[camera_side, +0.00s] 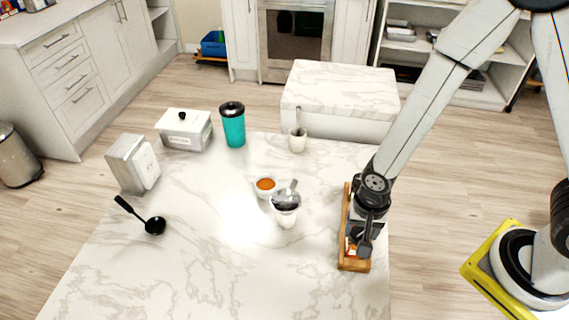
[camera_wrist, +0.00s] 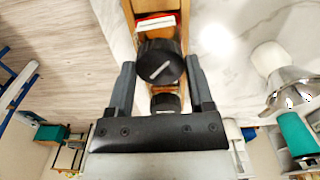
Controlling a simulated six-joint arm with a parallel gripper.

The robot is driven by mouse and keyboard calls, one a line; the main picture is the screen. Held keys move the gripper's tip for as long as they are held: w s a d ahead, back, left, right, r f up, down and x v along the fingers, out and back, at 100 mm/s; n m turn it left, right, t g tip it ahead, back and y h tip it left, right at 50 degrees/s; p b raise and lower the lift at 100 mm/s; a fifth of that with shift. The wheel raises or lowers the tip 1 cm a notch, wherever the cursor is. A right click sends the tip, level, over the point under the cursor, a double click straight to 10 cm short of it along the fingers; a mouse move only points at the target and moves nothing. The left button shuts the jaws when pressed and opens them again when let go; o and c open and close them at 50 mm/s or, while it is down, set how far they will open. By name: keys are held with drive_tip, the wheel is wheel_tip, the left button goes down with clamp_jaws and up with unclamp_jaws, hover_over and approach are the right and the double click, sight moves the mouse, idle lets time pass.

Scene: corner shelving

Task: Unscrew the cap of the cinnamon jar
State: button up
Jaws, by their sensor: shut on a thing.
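My gripper (camera_side: 361,243) points down over a narrow wooden rack (camera_side: 345,264) at the right edge of the marble table. In the wrist view its fingers (camera_wrist: 160,62) stand on both sides of a round black cap (camera_wrist: 161,70) with a white mark on top, and it is shut on this cap. The cap sits on a jar in the rack, and the jar's body is mostly hidden beneath it. I cannot read a label that says cinnamon. A second black cap (camera_wrist: 165,102) shows behind it, nearer the gripper's palm.
A white cup with a metal funnel (camera_side: 286,200) and a small bowl of orange-brown powder (camera_side: 265,187) stand left of the rack. A teal tumbler (camera_side: 233,128), a white lidded box (camera_side: 185,132) and a black ladle (camera_side: 153,225) are farther off. The table's front middle is clear.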

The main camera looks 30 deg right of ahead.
drive_tip(key=shift+n, duration=2.3)
drive_tip(key=o, duration=1.3)
drive_tip(key=shift+c, duration=0.2)
drive_tip(key=shift+r, duration=0.15)
drive_tip(key=shift+r, duration=3.8)
drive_tip(key=shift+d, duration=0.1)
drive_tip(key=shift+w+d+r, duration=0.25)
drive_tip(key=shift+d+r, duration=0.05)
drive_tip(key=shift+d, duration=0.15)
drive_tip(key=w+d+r+n+t, duration=0.1)
drive_tip(key=d+r+n, duration=0.3)
drive_tip(key=d, duration=0.5)
drive_tip(key=shift+w+d+t, duration=0.2)
drive_tip(key=shift+w+t, duration=0.1)
drive_tip(key=shift+t, duration=0.5)
